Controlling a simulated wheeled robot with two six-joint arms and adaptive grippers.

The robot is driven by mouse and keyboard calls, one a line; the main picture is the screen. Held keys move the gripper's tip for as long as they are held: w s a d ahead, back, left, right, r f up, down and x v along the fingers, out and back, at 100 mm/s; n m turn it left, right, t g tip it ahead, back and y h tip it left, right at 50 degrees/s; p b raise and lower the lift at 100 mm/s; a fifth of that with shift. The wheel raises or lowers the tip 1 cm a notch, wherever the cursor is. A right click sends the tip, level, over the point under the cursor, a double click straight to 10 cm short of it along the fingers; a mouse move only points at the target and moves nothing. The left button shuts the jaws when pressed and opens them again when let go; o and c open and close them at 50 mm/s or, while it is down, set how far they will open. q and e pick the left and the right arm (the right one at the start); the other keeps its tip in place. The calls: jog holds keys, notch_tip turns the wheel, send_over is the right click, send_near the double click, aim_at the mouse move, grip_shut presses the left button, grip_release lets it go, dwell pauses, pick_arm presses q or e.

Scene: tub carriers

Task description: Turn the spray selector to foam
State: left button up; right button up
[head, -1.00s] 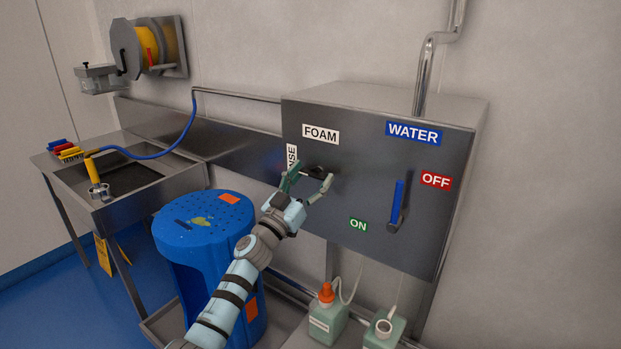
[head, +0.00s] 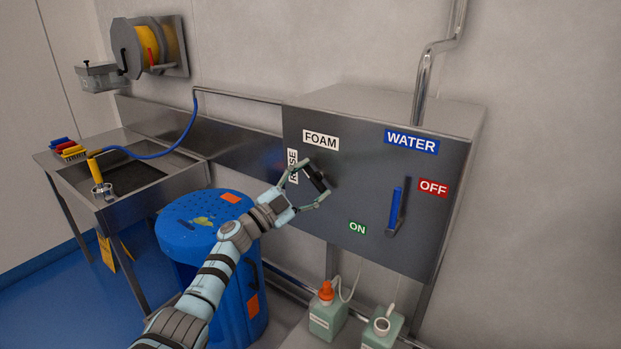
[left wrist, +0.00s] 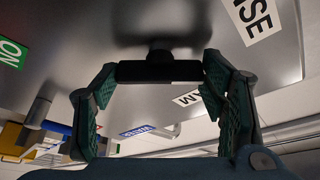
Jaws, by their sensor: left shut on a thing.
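The spray selector is a black bar-shaped knob (head: 316,178) on the front of the grey steel box. In the head view it stands steeply tilted, its upper end leaning left toward the FOAM label (head: 320,140). The RINSE label (head: 292,165) is left of it, partly covered by a finger. My left gripper (head: 308,187) is shut on the knob, one finger on each side. In the left wrist view the knob (left wrist: 160,71) lies between the two fingertips (left wrist: 158,68), at its ends. My right gripper is not in view.
A blue WATER lever (head: 395,208) sits right of the knob, between the OFF label (head: 433,187) and the ON label (head: 357,228). A blue barrel (head: 205,235) stands below my left arm. Bottles (head: 326,315) stand under the box. A steel sink (head: 150,190) is at left.

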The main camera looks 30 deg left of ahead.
pick_arm(q)
jog(key=m+g+p, duration=0.1)
jog(key=m, duration=0.2)
jog(key=m+g+p, duration=0.1)
jog(key=m, duration=0.2)
jog(key=shift+r+h, duration=0.15)
jog(key=shift+h, duration=0.25)
jog(key=shift+m+g+p, duration=0.9)
jog(key=shift+m+p, duration=0.05)
jog(key=shift+m, duration=1.15)
jog(key=o, duration=1.2)
jog(key=shift+c, duration=0.2)
jog(key=shift+a, duration=0.1)
